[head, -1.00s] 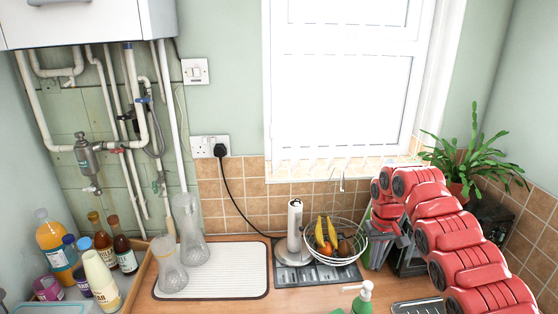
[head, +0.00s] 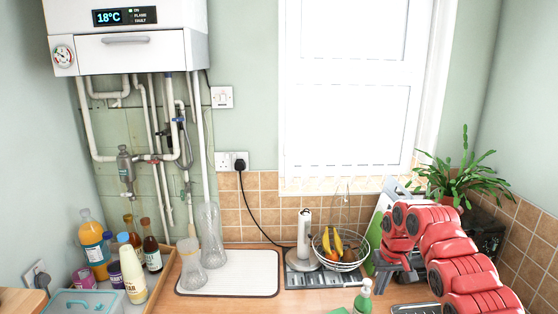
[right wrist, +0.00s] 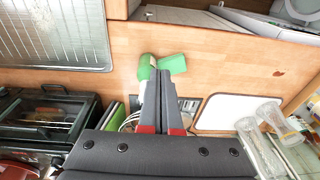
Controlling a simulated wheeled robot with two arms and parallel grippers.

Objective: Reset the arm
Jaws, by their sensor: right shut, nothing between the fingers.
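My right arm (head: 458,255), red and segmented, rises from the lower right corner in the head view and bends over the right part of the counter. Its grey right gripper (head: 383,280) hangs from the arm's end, right of the wire fruit basket. In the right wrist view the gripper's two grey fingers (right wrist: 163,78) lie together with nothing between them. A green and white soap bottle (right wrist: 150,68) shows just beyond the fingertips; I cannot tell whether they touch. My left arm and gripper are in neither view.
The fruit basket (head: 341,262) and paper towel roll (head: 304,235) stand beside the gripper. A soap bottle (head: 363,299) is at the front edge. Glass vases (head: 211,237) stand on a white mat (head: 249,272). A potted plant (head: 458,177) is behind the arm. Pipes (head: 87,120) hang under the boiler (head: 128,35).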

